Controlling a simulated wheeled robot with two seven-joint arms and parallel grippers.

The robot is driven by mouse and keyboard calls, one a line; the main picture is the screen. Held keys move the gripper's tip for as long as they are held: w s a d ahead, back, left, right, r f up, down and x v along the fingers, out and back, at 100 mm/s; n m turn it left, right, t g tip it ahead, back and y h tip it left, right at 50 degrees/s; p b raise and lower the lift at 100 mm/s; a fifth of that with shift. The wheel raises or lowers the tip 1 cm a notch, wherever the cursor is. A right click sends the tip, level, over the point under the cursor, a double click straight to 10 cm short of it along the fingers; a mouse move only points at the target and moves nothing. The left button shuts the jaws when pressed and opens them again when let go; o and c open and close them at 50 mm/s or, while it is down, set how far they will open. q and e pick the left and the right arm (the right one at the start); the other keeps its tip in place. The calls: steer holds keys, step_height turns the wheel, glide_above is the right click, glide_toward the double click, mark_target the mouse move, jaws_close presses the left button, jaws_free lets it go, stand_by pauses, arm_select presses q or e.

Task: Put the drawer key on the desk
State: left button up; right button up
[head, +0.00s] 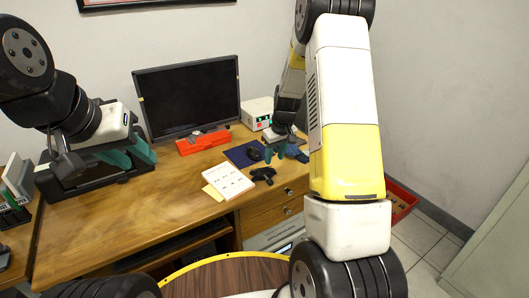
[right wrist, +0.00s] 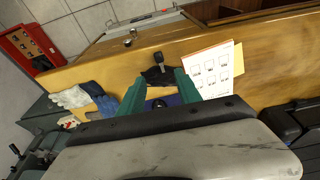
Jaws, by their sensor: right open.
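I cannot make out a drawer key in either view. The wooden desk (head: 110,225) fills the middle of the head view, with two drawers at its right front. A small black object (head: 262,174) with a knob-like end lies on the desk near the front edge. In the right wrist view this black object (right wrist: 157,77) shows ahead of and between the fingertips. My right gripper (head: 283,153) is open and empty above the desk's right part; its teal fingers show in the right wrist view (right wrist: 158,88). My left gripper (head: 129,156) is open and empty over the desk's left part.
A white sheet (head: 228,181) lies on the desk beside a dark blue mat (head: 239,158). Gloves (right wrist: 72,97) lie at the right end. A red tray (head: 405,200) is below, right.

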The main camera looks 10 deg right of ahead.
steer(key=s+a+r+m+t+y, duration=0.1)
steer(key=s+a+r, duration=0.1)
steer(key=s+r, duration=0.6)
steer(key=s+a+r+m+t, duration=0.15)
steer(key=s+r, duration=0.25)
steer(key=r, duration=0.8)
steer(key=s+a+r, duration=0.1)
steer(key=s+r, duration=0.2)
steer(key=s, duration=0.6)
steer(key=s+a+r+t, duration=0.1)
steer(key=s+r, duration=0.2)
steer(key=s, duration=0.6)
steer(key=shift+s+a+m, duration=0.2)
steer(key=shift+s+m, duration=0.05)
steer(key=shift+m, duration=0.2)
